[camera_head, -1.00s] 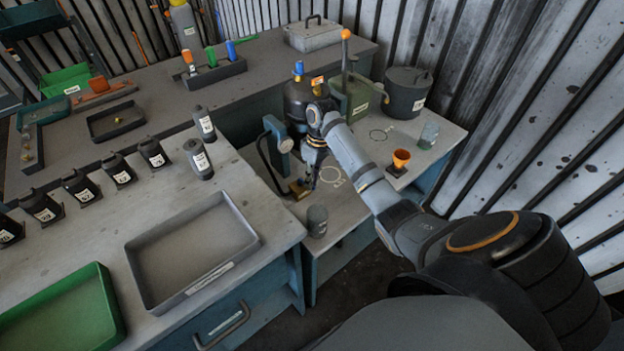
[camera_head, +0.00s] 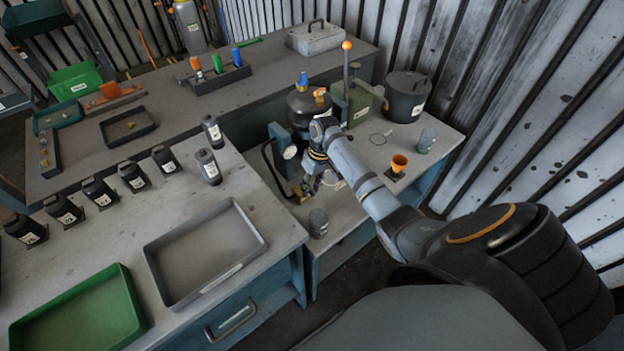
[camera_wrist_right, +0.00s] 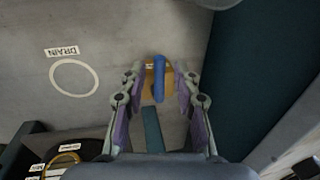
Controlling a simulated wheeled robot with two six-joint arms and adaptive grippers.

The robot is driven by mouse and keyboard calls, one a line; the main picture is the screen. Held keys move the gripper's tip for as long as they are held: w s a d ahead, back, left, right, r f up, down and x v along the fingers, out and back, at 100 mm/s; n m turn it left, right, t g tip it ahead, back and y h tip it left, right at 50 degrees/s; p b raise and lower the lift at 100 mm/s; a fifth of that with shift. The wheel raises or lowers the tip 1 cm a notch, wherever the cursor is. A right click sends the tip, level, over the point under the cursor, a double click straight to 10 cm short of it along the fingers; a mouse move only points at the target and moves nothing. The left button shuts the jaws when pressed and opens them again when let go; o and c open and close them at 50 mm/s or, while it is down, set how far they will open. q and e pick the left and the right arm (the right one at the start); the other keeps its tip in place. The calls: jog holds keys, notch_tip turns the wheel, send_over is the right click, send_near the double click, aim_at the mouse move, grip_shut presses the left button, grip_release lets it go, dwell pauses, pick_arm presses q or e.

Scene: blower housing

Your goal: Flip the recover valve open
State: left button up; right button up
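In the right wrist view a blue lever (camera_wrist_right: 159,80) stands on a brass-coloured valve body (camera_wrist_right: 148,78). A small label beside it is partly hidden and unreadable, so I cannot confirm it is the recover valve. My right gripper (camera_wrist_right: 159,75) is open, one finger on each side of the lever, with visible gaps. In the head view my right gripper (camera_head: 312,184) is low over the bench by the brass fitting (camera_head: 298,193). The dark tank (camera_head: 297,113) behind it carries a blue handle (camera_head: 302,79) and an orange handle (camera_head: 320,94). My left gripper is out of view.
A teal gauge unit (camera_head: 283,150) with a hose stands left of the gripper. A grey cup (camera_head: 318,222), an orange funnel (camera_head: 398,163) and a lidded pot (camera_head: 407,93) are nearby. A "DRAIN" circle (camera_wrist_right: 53,78) marks clear bench. A dark round vessel (camera_wrist_right: 78,150) is at lower left.

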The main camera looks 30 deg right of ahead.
jog(key=shift+r, duration=0.2)
notch_tip(320, 180, up, 11)
jog(key=d, duration=0.2)
jog(key=shift+d+r, duration=0.15)
jog(key=shift+r, duration=0.05)
jog(key=shift+f, duration=0.1)
dwell(0.4)
